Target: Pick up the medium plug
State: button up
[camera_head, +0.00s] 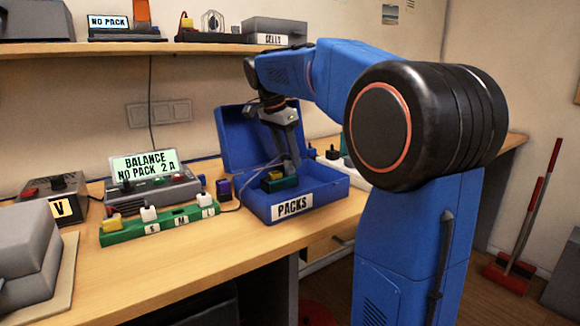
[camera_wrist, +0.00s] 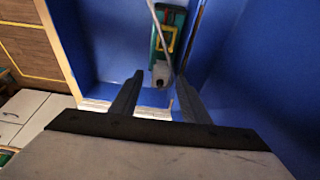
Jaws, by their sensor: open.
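My gripper (camera_head: 289,165) points down into the open blue box marked PACKS (camera_head: 320,199). In the wrist view my gripper (camera_wrist: 159,77) has its two fingers apart. The pack shows in the head view (camera_head: 284,184), partly hidden by my gripper. I cannot tell the plug's size. The green strip marked S, M, L (camera_head: 165,229) carries white connectors (camera_head: 149,213).
The blue box's raised lid (camera_head: 232,135) stands behind my gripper. A grey tester reading BALANCE NO PACK (camera_head: 145,165) is left of the box. A thin cable runs across the pack area. The wooden bench (camera_head: 200,265) is clear in front of the green strip.

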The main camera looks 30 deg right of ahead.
aim_at(288, 160)
grip_shut()
notch_tip(288, 160, up, 10)
dwell(0.7)
